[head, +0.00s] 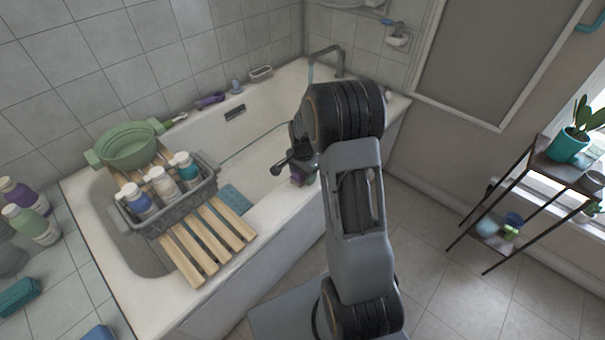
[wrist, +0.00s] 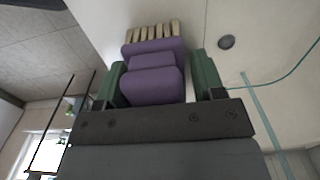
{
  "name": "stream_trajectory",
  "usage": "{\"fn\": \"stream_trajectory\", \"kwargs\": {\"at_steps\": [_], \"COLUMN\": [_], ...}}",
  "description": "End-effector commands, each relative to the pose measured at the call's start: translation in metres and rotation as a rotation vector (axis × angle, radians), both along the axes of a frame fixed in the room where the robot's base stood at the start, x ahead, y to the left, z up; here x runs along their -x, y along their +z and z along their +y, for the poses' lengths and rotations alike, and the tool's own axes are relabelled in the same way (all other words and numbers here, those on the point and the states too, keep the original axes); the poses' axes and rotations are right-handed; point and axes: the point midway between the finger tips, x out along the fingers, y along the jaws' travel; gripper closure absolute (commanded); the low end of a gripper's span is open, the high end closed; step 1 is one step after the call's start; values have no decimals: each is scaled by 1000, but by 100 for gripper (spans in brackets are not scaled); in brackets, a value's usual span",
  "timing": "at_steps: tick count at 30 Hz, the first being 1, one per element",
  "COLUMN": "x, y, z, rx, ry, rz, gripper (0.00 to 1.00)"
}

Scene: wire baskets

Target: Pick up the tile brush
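The tile brush (wrist: 153,75) is purple with a row of cream bristles at its far end. In the wrist view it lies between the two green finger pads of my gripper (wrist: 160,78). The left pad is close against its side, and a thin gap shows at the right pad, so the gripper looks open around it. In the head view a small purple part of the brush (head: 298,176) shows at the near side of the bathtub, just below my gripper (head: 299,165). My arm hides much of this area.
A grey wire basket (head: 190,209) with several bottles stands on a wooden rack (head: 208,240) across the bathtub (head: 275,205). A green basin (head: 128,147) is behind it. Another purple item (head: 210,100) lies on the far rim. A plant shelf (head: 520,195) stands right; floor between is clear.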

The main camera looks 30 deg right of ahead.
Motion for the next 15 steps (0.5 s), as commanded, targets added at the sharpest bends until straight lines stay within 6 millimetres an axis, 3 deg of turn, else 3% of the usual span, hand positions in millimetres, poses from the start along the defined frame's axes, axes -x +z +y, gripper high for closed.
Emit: {"fn": "stream_trajectory", "kwargs": {"at_steps": [2,12,15], "x": [0,0,0], "y": [0,0,0], "z": [0,0,0], "rx": [0,0,0], "ry": [0,0,0], "rz": [0,0,0], "gripper": [45,78,80]}}
